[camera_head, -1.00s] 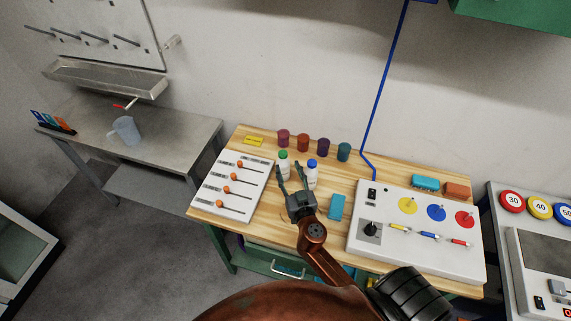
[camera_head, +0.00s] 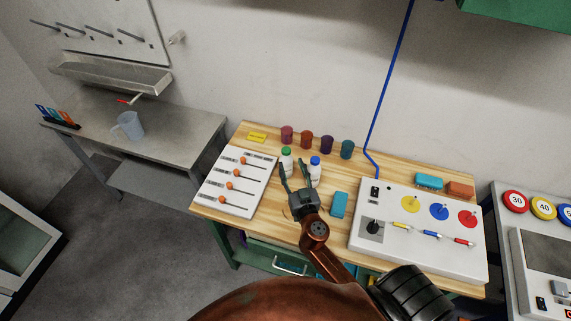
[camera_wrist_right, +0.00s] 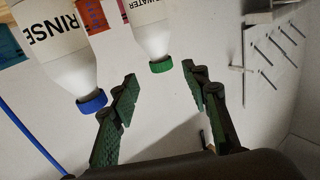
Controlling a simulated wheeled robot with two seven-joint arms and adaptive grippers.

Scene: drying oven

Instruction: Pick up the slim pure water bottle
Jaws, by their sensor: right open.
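A white bottle with a green cap (camera_head: 286,151) stands on the wooden bench. In the right wrist view its label shows the word WATER (camera_wrist_right: 152,22). A wider white bottle with a blue cap (camera_head: 315,161), labelled RINSE (camera_wrist_right: 55,38), stands to its right in the head view. My right gripper (camera_head: 296,169) is open and empty in front of the two bottles. In the right wrist view the green cap shows between and just beyond the fingertips (camera_wrist_right: 159,78), and one finger shows close beside the blue cap. My left gripper is not in view.
Several coloured cups (camera_head: 307,139) stand behind the bottles. A white slider panel (camera_head: 235,180) lies left, a teal block (camera_head: 339,205) and a control panel (camera_head: 418,230) right. A steel table with a jug (camera_head: 130,125) stands farther left.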

